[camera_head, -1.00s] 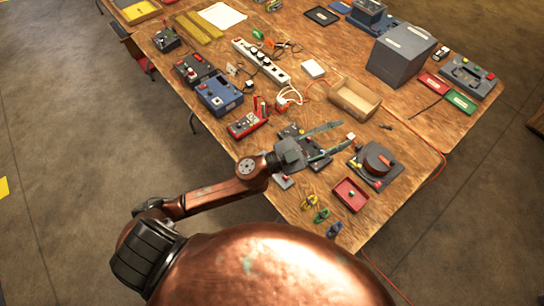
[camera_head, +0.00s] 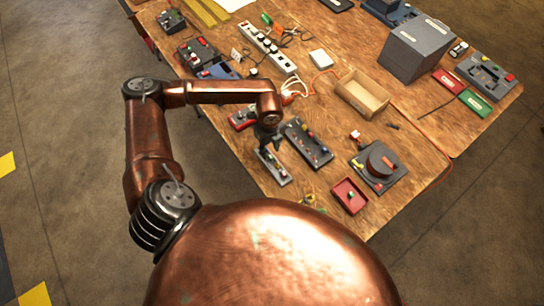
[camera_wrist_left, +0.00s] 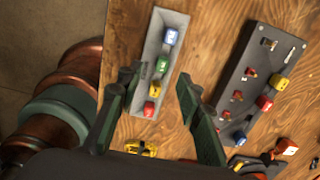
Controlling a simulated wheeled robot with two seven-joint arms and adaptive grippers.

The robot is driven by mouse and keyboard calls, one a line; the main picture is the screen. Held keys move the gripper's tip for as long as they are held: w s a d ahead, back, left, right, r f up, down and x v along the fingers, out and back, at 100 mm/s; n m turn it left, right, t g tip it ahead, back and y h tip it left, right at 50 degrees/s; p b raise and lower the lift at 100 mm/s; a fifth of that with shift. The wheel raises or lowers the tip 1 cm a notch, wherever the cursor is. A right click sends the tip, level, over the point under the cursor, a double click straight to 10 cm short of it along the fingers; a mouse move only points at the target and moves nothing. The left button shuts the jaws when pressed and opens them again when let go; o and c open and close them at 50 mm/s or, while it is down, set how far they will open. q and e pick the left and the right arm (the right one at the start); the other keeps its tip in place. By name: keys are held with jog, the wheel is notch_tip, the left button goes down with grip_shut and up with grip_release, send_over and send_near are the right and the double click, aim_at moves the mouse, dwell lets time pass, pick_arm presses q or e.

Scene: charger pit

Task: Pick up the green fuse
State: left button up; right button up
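A further reddish-orange fuse (camera_wrist_left: 149,108) is nearest the gripper's base. My left gripper (camera_wrist_left: 159,78) is open and empty. In the left wrist view its fingers show on either side of the rack, with the row of fuses between them; the height gap is hard to judge. In the head view the left gripper (camera_head: 268,139) points down over the rack (camera_head: 275,170). My right gripper is not in view.
A red device (camera_head: 242,118) is behind left. A red tray (camera_head: 349,196), a dark unit with a round knob (camera_head: 378,165) and an open cardboard box (camera_head: 362,94) stand to the right.

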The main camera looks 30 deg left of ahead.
aim_at(271, 157)
pick_arm(q)
notch_tip(271, 157, down, 6)
jog(key=shift+w+r, duration=0.1)
jog(key=shift+w, duration=0.05)
jog(key=shift+c, duration=0.3)
jog(key=shift+d, duration=0.1)
grip_shut()
jog(key=shift+r, duration=0.15)
